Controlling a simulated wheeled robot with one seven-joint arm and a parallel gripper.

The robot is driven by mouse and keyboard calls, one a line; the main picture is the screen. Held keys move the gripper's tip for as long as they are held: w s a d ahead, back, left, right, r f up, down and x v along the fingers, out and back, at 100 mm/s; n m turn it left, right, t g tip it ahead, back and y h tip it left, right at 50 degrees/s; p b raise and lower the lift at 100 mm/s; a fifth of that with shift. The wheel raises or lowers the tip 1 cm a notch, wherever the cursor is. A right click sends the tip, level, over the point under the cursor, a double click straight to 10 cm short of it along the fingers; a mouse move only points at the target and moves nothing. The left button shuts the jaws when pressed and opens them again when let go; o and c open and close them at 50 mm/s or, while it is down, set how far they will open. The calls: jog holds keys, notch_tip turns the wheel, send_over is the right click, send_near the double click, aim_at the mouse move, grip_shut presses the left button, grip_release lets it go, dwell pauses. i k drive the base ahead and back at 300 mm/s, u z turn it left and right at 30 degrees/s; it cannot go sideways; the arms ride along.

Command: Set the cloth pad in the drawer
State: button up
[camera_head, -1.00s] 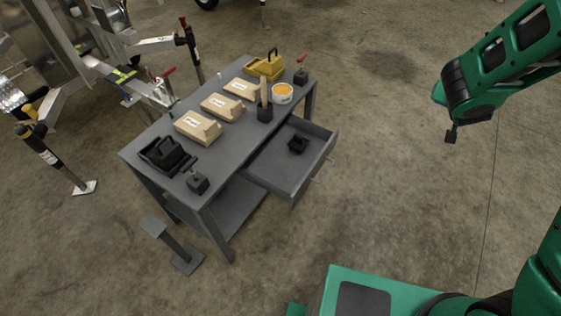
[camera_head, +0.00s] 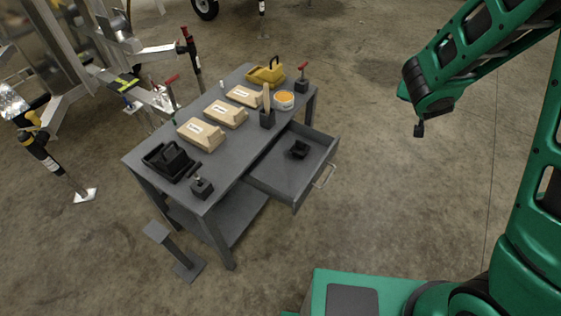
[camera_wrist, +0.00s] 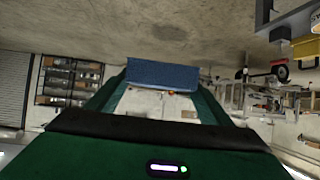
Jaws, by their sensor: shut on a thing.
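The blue cloth pad (camera_wrist: 163,74) is held between the green fingers of my gripper (camera_wrist: 163,88) in the wrist view. The drawer (camera_head: 262,184) is pulled out from the right side of the grey workbench, open at the top. In the head view, the end of my arm is up at the right, well apart from the drawer. The pad cannot be made out in that view.
Trailer frames are at the left. The floor right of the drawer is clear.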

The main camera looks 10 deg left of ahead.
aim_at(293, 174)
jog(key=i, duration=0.95)
jog(key=z, duration=0.05)
